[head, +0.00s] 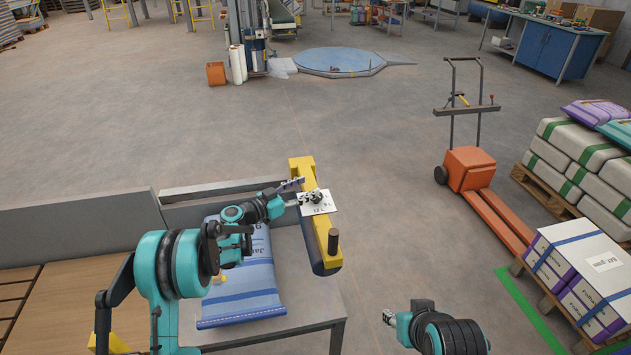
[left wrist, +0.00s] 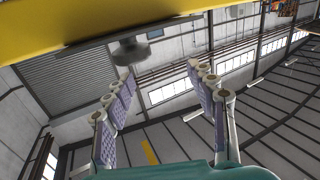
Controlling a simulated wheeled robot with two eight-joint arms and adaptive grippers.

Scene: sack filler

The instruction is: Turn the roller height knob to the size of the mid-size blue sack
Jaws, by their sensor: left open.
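The dark roller height knob (head: 316,197) sits on a white marked plate (head: 318,209) on top of the yellow beam (head: 302,172). My left gripper (head: 303,192) is at the knob's left side, its fingers partly covering the knob and plate. In the left wrist view its two purple-padded fingers (left wrist: 165,90) are spread with nothing between them. A dark round part, which looks like the knob (left wrist: 131,51), is beyond the fingertips, under the yellow beam (left wrist: 60,25). The knob's setting is too small to read. A blue sack (head: 255,290) lies on the table under my left arm. My right gripper (head: 391,318) is low, right of the table, its jaws unclear.
A low grey wall (head: 190,212) runs behind the sack. An orange pallet truck (head: 469,167) and stacked sacks (head: 575,143) stand at right.

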